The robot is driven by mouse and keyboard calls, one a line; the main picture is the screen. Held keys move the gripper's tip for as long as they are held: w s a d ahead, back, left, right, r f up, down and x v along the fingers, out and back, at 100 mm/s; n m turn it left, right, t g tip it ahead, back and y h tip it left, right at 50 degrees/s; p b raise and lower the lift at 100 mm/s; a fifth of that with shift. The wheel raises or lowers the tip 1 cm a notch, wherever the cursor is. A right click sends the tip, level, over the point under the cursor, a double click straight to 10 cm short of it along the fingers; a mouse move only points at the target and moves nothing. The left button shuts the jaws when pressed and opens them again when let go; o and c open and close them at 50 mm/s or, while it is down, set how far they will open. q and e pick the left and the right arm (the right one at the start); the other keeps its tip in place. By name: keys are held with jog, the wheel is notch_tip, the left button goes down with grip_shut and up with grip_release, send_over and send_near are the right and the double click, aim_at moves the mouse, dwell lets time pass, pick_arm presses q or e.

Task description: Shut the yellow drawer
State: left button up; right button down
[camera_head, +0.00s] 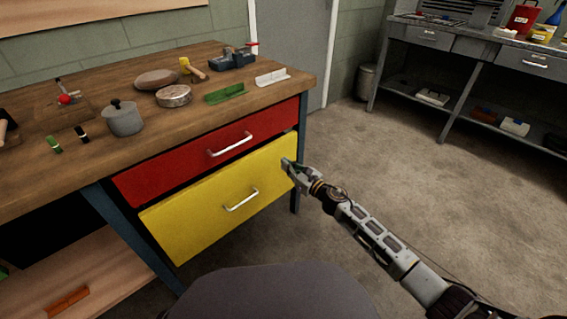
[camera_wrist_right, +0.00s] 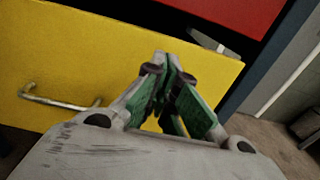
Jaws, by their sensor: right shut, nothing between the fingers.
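The yellow drawer (camera_head: 205,215) is the lower drawer of the wooden workbench, with a silver handle (camera_head: 241,200) on its front. It stands out a little, with a dark gap above its front. In the right wrist view the yellow front (camera_wrist_right: 75,60) fills the left and middle, and its handle (camera_wrist_right: 60,102) shows at the left. My right gripper (camera_head: 287,164) is shut and empty at the drawer front's upper right end. It looks close against the front; I cannot tell if it touches. My left gripper is not in view.
A red drawer (camera_head: 180,165) with a silver handle sits above the yellow one. The bench top (camera_head: 225,120) holds a pot (camera_head: 124,118), a round tin, a green tray and several tools. Open concrete floor (camera_head: 390,160) lies right of the bench. A metal shelf unit (camera_head: 470,90) stands beyond.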

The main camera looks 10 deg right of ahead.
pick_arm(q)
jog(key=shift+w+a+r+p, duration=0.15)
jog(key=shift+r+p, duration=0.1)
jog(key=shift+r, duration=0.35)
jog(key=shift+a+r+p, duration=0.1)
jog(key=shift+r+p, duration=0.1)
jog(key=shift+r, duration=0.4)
pick_arm(e)
jog(key=v, duration=0.6)
jog(key=shift+s+d, duration=0.1)
jog(key=shift+s, duration=0.05)
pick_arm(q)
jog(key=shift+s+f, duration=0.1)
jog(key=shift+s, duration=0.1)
